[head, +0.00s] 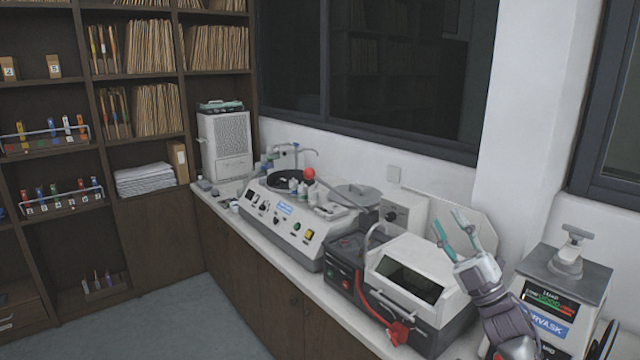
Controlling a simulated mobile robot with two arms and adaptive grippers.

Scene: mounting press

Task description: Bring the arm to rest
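My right gripper (449,219) is raised above the right part of the counter, its fingers pointing up. Its two teal-padded fingers stand apart with nothing visible between them. In the picture it is between the white-lidded machine (420,265) and the grey machine with a lit green display (560,300). It overlaps the right edge of the white-lidded machine; I see no clear contact. My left gripper is not in view.
A long white counter (335,284) runs along the wall under a dark window. A polishing-type machine with a red knob (300,215) and a white perforated box (225,145) stand farther back. Shelves with folders (150,48) fill the left. The floor (190,315) in front is clear.

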